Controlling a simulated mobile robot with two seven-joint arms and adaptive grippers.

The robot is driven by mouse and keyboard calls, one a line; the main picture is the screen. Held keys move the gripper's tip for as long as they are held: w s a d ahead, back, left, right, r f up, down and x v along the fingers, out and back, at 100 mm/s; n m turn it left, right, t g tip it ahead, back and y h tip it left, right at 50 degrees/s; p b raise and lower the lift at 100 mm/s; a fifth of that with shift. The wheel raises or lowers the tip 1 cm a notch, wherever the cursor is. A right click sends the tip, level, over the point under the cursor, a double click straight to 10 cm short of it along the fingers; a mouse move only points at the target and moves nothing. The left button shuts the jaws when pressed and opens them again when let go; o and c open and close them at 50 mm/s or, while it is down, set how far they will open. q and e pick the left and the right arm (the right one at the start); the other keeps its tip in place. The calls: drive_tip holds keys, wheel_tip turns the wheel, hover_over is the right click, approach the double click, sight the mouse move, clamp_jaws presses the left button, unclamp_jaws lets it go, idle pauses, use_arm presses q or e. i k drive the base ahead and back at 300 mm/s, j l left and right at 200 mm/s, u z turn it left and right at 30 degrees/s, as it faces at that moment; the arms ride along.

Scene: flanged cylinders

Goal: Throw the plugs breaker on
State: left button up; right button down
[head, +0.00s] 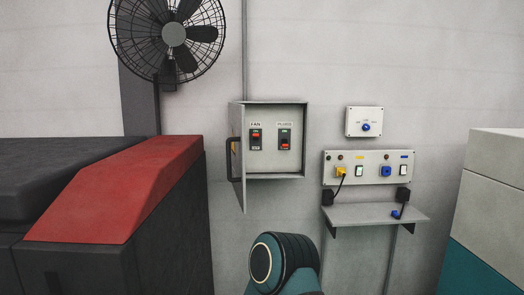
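The plugs breaker (285,140) is on the right inside an open grey breaker box (273,175) on the wall. Its red toggle sits in the lower part of its black body. The fan breaker (255,139) is to its left, with its red toggle in the upper part. The box door (238,175) hangs open at the left, with a dark handle on it. Neither gripper shows in the head view; only a teal and black link of one of my arms is visible at the bottom middle, below the box.
A wall fan (174,36) is at upper left. A red-topped dark block (115,190) fills the lower left. Right of the box are a dial box (364,122), a socket panel (350,180) and a shelf (370,214). A pale and teal cabinet (495,190) stands far right.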

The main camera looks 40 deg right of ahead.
sight(284, 142)
drive_tip(key=i+l+u, duration=0.15)
drive_tip(key=l, duration=0.5)
drive_tip(key=i+l+u, duration=0.2)
drive_tip(key=l, duration=0.45)
drive_tip(key=l+u, duration=0.15)
drive_tip(key=l, duration=0.5)
drive_tip(key=i+l, duration=0.1)
drive_tip(key=l, duration=0.8)
drive_tip(key=i+l, duration=0.1)
drive_tip(key=l, duration=0.8)
